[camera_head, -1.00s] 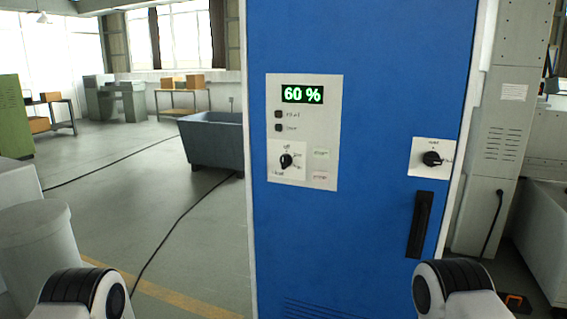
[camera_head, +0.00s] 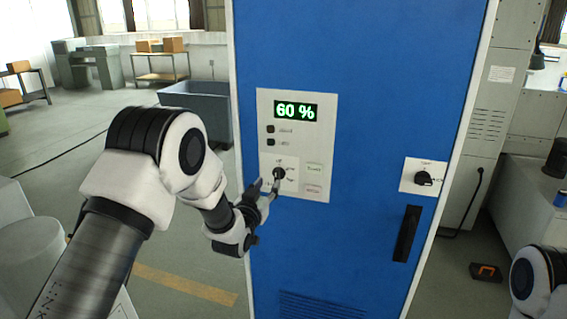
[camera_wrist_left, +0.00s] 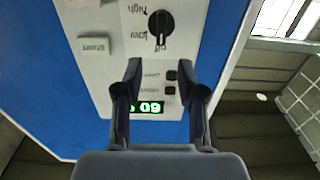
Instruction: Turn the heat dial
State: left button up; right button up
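The heat dial (camera_head: 279,173) is a black knob on a white plate in the control panel (camera_head: 319,147) on the blue cabinet. It also shows in the left wrist view (camera_wrist_left: 160,29), upside down, with "off", "low" and "high" around it. The display (camera_head: 295,111) above reads 60 %. My left gripper (camera_head: 267,188) is in front of the panel, just left of and below the dial. In the left wrist view the gripper (camera_wrist_left: 162,68) is open, its fingers apart and empty, with the dial beyond the tips. My right gripper is out of view.
A second black knob (camera_head: 423,178) sits on its own plate at the right of the blue door (camera_head: 365,120). A black handle (camera_head: 407,233) is below it. Two small buttons and two labels are beside the dial. A grey bin (camera_head: 203,108) stands left of the cabinet.

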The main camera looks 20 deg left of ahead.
aim_at(276, 175)
pick_arm(q)
jog(key=w+p, duration=0.1)
jog(key=w, duration=0.4)
jog(key=w+p, duration=0.1)
jog(key=w, duration=0.1)
jog(key=shift+w+f+p, duration=0.15)
jog(key=shift+f+p, duration=0.15)
jog(key=shift+f, duration=0.1)
jog(key=shift+r, duration=0.1)
grip_shut()
